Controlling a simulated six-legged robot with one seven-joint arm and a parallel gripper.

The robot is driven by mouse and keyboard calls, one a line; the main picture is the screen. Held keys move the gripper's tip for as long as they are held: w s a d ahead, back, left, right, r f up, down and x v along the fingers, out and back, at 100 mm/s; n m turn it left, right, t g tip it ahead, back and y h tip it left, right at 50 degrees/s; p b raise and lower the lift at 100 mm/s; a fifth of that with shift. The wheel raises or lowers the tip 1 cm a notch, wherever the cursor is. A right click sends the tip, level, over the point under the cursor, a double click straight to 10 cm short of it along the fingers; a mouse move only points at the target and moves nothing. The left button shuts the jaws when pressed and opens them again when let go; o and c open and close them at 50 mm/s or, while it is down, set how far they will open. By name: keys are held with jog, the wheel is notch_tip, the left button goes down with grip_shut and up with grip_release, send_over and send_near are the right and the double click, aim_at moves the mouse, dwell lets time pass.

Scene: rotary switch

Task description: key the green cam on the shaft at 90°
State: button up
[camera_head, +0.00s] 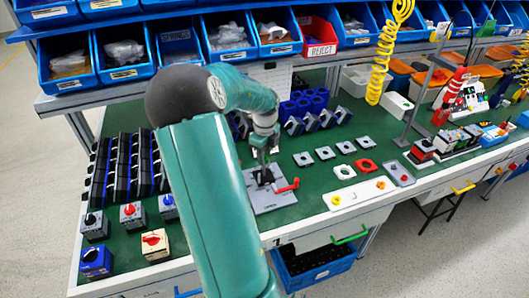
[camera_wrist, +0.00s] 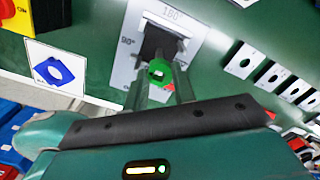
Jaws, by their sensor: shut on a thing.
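In the wrist view the green cam (camera_wrist: 159,71) is between the two fingers of my gripper (camera_wrist: 159,78). The gripper is shut on it. The cam is in front of the dark shaft block (camera_wrist: 158,42) on a light grey plate (camera_wrist: 196,27) marked 180° and 90°. I cannot tell whether the cam touches the shaft. In the head view my gripper (camera_head: 266,160) is over the grey fixture plate (camera_head: 272,200), which has a red lever (camera_head: 287,186) at its right.
A card with a blue cam picture (camera_wrist: 52,70) lies left of the plate in the wrist view. Small grey square plates (camera_head: 325,153) lie to the right. Assembled switches (camera_head: 95,226) and black housings (camera_head: 115,165) stand left. Blue bins (camera_head: 225,37) line the back.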

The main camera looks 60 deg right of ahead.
jog(key=shift+f, duration=0.7)
jog(key=shift+f, duration=0.35)
jog(key=o, duration=1)
notch_tip(320, 180, up, 14)
jog(key=shift+s+a+f, duration=0.1)
jog(key=shift+s+f, duration=0.05)
